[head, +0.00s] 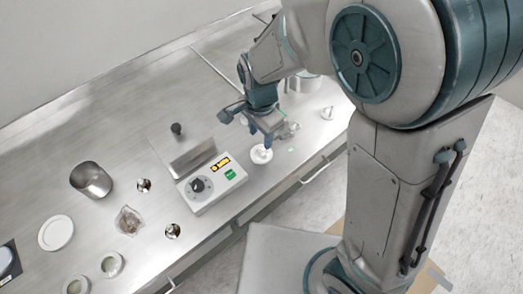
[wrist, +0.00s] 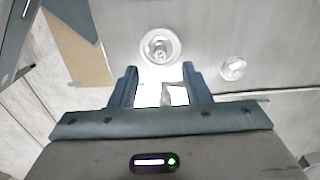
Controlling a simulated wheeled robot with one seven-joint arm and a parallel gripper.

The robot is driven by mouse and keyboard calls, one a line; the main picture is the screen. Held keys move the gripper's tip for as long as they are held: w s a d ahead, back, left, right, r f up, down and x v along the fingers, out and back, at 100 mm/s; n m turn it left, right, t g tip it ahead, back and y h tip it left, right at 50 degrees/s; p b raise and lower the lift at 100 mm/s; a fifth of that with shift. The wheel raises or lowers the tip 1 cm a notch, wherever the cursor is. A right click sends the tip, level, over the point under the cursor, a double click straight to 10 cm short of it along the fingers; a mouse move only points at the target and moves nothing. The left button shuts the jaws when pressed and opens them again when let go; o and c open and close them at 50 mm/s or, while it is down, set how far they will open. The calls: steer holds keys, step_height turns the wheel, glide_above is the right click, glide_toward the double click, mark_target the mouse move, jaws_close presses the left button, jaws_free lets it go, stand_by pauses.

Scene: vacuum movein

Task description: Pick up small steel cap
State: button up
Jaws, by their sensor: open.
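My gripper (head: 260,137) is low over the front part of the steel counter, right of the control box, with its fingers pointing down. In the wrist view my gripper (wrist: 159,74) is open, with a gap between its two fingers. A small round white piece with a raised centre (head: 262,155) sits on the counter just beyond the fingertips; it also shows in the wrist view (wrist: 160,46). Two small shiny steel pieces, one farther back (head: 143,185) and one nearer (head: 173,231), lie left of the control box. I cannot tell which piece is the small steel cap.
The control box (head: 212,186) with a dial and lit display stands left of my gripper. A steel beaker (head: 91,180), a white dish (head: 56,233) and a clear bag (head: 128,221) are farther left. The counter's front edge runs close to my gripper.

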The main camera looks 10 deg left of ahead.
mark_target(261, 149)
steer(key=shift+w+f, duration=0.1)
steer(key=shift+f, duration=3.05)
jaws_close()
